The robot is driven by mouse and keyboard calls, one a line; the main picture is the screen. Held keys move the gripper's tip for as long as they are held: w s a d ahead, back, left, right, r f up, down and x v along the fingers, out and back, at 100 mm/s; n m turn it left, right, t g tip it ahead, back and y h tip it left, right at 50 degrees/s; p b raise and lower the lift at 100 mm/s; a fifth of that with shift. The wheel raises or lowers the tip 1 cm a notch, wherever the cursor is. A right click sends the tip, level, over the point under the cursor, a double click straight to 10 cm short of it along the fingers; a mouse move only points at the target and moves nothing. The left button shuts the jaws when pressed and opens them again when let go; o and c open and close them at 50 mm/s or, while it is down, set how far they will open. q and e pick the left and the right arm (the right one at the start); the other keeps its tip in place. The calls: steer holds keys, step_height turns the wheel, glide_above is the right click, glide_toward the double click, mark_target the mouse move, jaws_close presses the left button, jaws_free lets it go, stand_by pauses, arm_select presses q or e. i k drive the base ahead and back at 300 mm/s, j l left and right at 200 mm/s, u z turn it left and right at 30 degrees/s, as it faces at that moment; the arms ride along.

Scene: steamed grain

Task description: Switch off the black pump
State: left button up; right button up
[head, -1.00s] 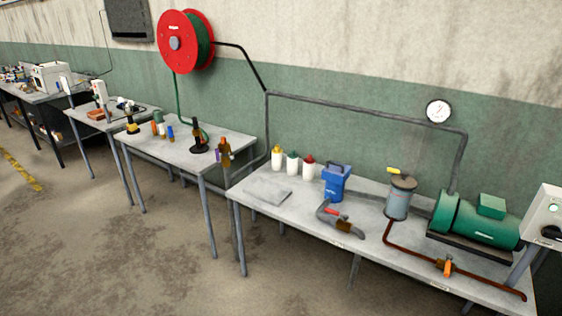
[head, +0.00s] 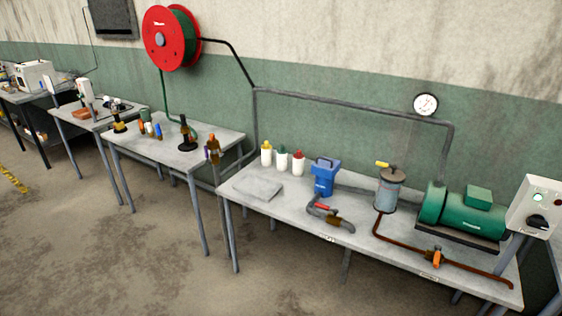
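I cannot make out a black pump for certain in the head view. A green motor-like machine (head: 465,213) sits on a dark base at the right end of the nearest table. A red spot shows at the box's right edge, partly cut off. Neither of my grippers is in view.
The nearest table (head: 370,240) also holds a blue device (head: 324,177), a grey canister (head: 390,190), several bottles and pipes with valves. More tables (head: 205,158) stand along the wall to the left. The floor (head: 130,255) in front is clear.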

mark_target(537, 221)
steer(key=z, duration=1.6)
steer(key=i+j+z, duration=0.1)
steer(key=i+z, duration=0.25)
steer(key=i, duration=0.15)
steer(key=i+j+z, duration=0.35)
steer(key=i, duration=0.2)
steer(key=i+j+z, duration=0.35)
steer(key=i+l, duration=0.05)
steer(key=i, duration=0.05)
